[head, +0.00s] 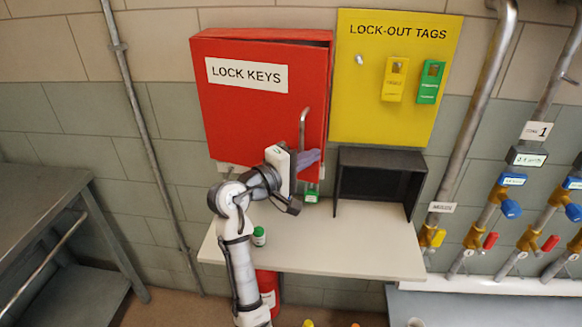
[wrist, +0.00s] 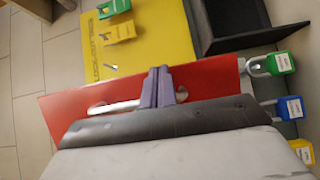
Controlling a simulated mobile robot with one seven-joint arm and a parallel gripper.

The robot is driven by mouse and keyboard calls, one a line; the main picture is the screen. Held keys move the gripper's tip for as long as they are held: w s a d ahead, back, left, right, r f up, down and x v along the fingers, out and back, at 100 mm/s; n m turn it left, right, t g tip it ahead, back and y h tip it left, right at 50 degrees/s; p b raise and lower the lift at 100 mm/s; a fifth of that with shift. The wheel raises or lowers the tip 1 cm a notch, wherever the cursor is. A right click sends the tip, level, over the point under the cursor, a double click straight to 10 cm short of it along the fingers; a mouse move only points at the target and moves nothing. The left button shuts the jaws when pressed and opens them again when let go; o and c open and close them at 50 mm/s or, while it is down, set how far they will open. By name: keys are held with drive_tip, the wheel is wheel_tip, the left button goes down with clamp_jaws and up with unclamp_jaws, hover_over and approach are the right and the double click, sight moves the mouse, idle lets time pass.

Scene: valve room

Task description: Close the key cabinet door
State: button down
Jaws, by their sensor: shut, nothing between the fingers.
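The red key cabinet (head: 262,95), labelled LOCK KEYS, hangs on the wall in the head view. Its door (head: 245,125) looks slightly ajar, with a dark gap along the top right. A silver bar handle (head: 303,120) stands on the door's right side. My gripper (head: 310,158) is at the lower right of the door, by the handle's lower end. In the wrist view my purple fingers (wrist: 158,85) are shut together and empty, in front of the red door (wrist: 85,95). The handle (wrist: 112,108) runs beside them; whether they touch it or the door I cannot tell.
A yellow LOCK-OUT TAGS board (head: 390,110) hangs right of the cabinet. A black open box (head: 378,160) stands on the white shelf (head: 330,245) below. A green padlock (wrist: 272,64) and a blue one (wrist: 290,107) show beside the door. Pipes with valves stand right.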

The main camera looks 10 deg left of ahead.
drive_tip(key=shift+w+d+n+t+y+p, duration=0.1)
drive_tip(key=shift+w+d+n+t+y, duration=0.2)
drive_tip(key=shift+w, duration=0.5)
drive_tip(key=shift+w+d+n+t+y+p, duration=0.15)
drive_tip(key=shift+w+n+y, duration=0.15)
drive_tip(key=shift+w, duration=0.45)
drive_tip(key=shift+w+d+n+t+y+p, duration=0.1)
drive_tip(key=shift+w+n+t+y, duration=0.25)
drive_tip(key=shift+w, duration=0.45)
